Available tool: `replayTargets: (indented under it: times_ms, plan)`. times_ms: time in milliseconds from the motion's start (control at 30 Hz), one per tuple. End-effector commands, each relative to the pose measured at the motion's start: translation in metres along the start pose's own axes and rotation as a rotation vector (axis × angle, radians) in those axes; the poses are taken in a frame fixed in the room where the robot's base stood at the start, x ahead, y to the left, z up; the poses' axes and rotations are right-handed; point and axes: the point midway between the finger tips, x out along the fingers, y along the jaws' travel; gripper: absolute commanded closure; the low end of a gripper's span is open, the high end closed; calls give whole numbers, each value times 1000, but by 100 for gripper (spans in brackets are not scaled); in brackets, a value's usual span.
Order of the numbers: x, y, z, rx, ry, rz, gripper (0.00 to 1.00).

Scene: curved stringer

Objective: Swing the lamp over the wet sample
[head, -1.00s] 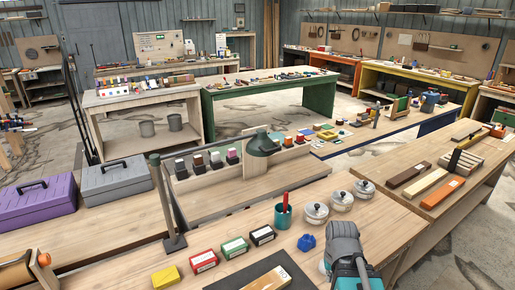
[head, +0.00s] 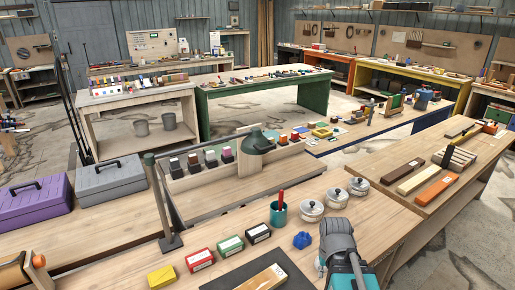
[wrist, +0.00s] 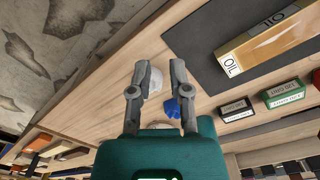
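My gripper (wrist: 160,78) is open and empty above the near bench, apart from the lamp. The lamp is not visible in the wrist view.
On the near bench are a teal cup (head: 279,214) with a red item, white lidded pots (head: 311,210), a blue object (head: 302,240) and coloured boxes (head: 230,245). A dark post (head: 162,205) rises left of them. Long wooden bars (head: 435,188) lie on the right bench.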

Motion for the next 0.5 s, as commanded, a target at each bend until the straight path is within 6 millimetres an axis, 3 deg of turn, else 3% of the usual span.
replayTargets:
  times_ms: [33,100,133,267,500]
  plan:
    - [-2,-1,-5,-14,5,14,57]
    - [-6,-2,-14,-41,14,44,44]
    - [-8,-2,-18,-57,18,62,43]
    - [-20,-7,-46,-155,49,166,43]
    - [-59,-33,-115,-419,124,443,43]
